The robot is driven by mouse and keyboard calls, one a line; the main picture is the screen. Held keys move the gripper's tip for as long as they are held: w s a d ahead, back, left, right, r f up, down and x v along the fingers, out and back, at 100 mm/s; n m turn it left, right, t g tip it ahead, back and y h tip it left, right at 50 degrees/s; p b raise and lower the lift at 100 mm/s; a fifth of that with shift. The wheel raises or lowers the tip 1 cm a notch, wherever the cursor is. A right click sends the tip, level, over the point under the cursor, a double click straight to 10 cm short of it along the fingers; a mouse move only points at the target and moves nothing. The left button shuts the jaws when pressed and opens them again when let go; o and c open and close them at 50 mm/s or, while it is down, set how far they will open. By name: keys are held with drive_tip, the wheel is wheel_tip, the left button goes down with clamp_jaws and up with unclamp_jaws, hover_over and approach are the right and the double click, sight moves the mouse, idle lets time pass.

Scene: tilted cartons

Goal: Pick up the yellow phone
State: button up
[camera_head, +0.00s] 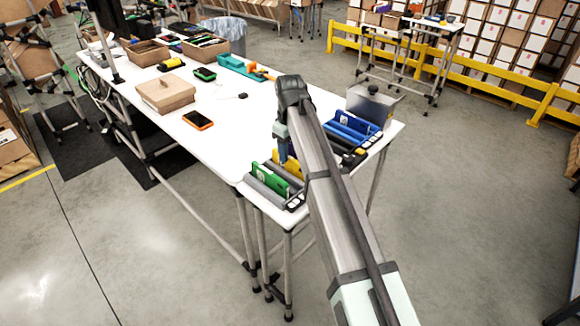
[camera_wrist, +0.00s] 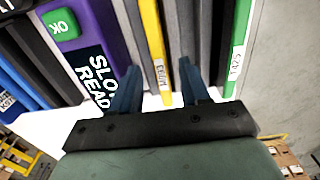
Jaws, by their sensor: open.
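A thin yellow slab (camera_wrist: 152,40) with a small white label stands on edge in a row of cartons. I cannot tell whether it is a phone. My gripper (camera_wrist: 160,90) is open, one blue finger on each side of the slab's near end in the wrist view; I cannot tell whether they touch it. In the head view the yellow slab (camera_head: 288,162) shows beside a green one, partly hidden by my arm and gripper (camera_head: 283,154). A dark-screened phone with an orange-yellow case (camera_head: 198,119) lies flat on the white table, away from my gripper.
In the wrist view, a purple carton (camera_wrist: 95,30) stands left of the slab and a green one (camera_wrist: 238,40) to the right, with grey dividers between. On the table (camera_head: 225,140) are a closed cardboard box (camera_head: 166,94) and a metal container (camera_head: 372,103). The table's middle is mostly clear.

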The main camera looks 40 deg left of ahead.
sight(290, 166)
wheel_tip(290, 166, down, 4)
drive_tip(key=shift+a+f, duration=0.1)
drive_tip(key=shift+a, duration=0.05)
drive_tip(key=shift+c, duration=0.2)
clamp_jaws()
